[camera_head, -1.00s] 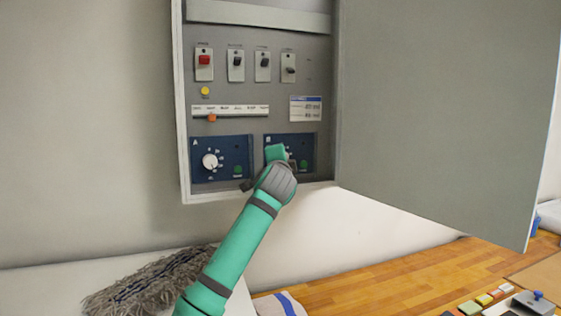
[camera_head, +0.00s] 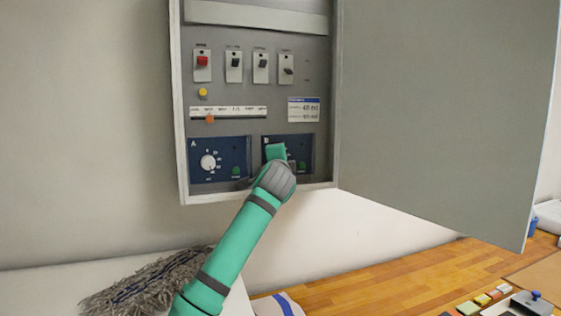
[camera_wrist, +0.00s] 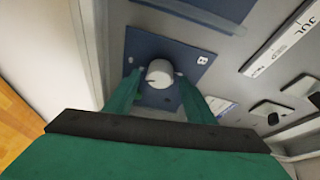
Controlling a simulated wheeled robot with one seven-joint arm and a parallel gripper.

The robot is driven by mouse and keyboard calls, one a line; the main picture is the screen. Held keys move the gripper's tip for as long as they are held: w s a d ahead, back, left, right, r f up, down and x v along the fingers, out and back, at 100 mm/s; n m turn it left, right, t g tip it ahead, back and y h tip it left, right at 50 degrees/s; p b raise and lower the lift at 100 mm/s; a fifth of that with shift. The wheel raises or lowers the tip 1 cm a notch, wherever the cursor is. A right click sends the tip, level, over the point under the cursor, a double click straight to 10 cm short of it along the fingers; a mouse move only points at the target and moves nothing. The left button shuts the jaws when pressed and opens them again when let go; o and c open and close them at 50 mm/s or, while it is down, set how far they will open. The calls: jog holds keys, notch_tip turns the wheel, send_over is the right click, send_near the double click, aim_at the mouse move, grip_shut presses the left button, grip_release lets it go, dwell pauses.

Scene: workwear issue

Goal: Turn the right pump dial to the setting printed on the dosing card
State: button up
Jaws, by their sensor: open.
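The right pump dial is a white round knob (camera_wrist: 159,72) on the blue panel marked B (camera_wrist: 150,48), which also shows in the head view (camera_head: 305,143). In the head view my arm hides this knob. My gripper (camera_wrist: 158,78) is open, with one green finger on each side of the knob. I cannot tell whether the fingers touch it. The dial's scale and pointer setting are not readable. The dosing card (camera_head: 304,110), white with a blue header, is on the cabinet back above panel B; its print is too small to read surely. My gripper also shows in the head view (camera_head: 276,152).
Panel A (camera_head: 234,150) with its own white dial (camera_head: 208,162) is on the left. Above are a slider strip (camera_head: 240,112), a yellow button (camera_head: 202,93) and several switches. The open cabinet door (camera_head: 440,110) stands on the right. A grey mop head (camera_head: 145,284) lies below.

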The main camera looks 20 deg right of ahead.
jog(key=v, duration=1)
jog(key=shift+s+a, duration=0.15)
jog(key=shift+s, duration=0.25)
